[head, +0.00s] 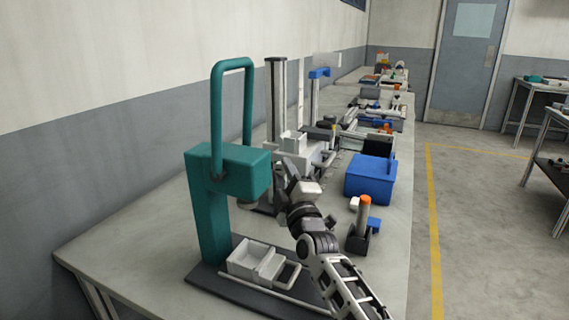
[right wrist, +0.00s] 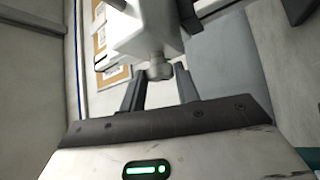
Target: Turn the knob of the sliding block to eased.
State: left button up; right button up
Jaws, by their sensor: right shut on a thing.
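The sliding block (right wrist: 148,30) is a pale grey block at the top of the right wrist view. Its small grey knob (right wrist: 159,68) points toward my wrist, between the two dark fingers of my right gripper (right wrist: 160,84). The gripper is shut on the knob. In the head view my right gripper (head: 287,168) is beside the tall column stand, right of the teal press; the knob is hidden there. A light block (head: 293,142) shows low on the column, just above my gripper. I cannot read any mark for the knob's setting. My left gripper is out of view.
A teal press (head: 211,205) with a tall handle stands close on the left. A white tray (head: 247,259) lies at its foot. A blue bin (head: 370,178) and an orange-topped handle (head: 364,208) stand right of my arm. The bench's (head: 150,240) front left is bare.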

pick_arm(q)
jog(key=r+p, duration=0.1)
jog(key=p, duration=0.1)
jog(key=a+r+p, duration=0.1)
jog(key=p, duration=0.1)
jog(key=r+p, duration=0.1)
jog(key=p, duration=0.1)
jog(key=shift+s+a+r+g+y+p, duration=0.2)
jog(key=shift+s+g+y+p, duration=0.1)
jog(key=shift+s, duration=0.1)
pick_arm(e)
jog(key=n+g+h, duration=0.1)
jog(key=n+g, duration=0.2)
jog(key=r+n+g+h, duration=0.1)
jog(key=n+g+h, duration=0.1)
jog(key=n, duration=0.1)
jog(key=n+g+h, duration=0.2)
jog(key=n+g, duration=0.1)
jog(key=shift+w+a+r+n+g, duration=0.1)
jog(key=shift+r+n+g, duration=0.2)
jog(key=shift+r, duration=0.1)
jog(key=o, duration=1)
jog(key=shift+f, duration=0.1)
jog(key=shift+c, duration=0.2)
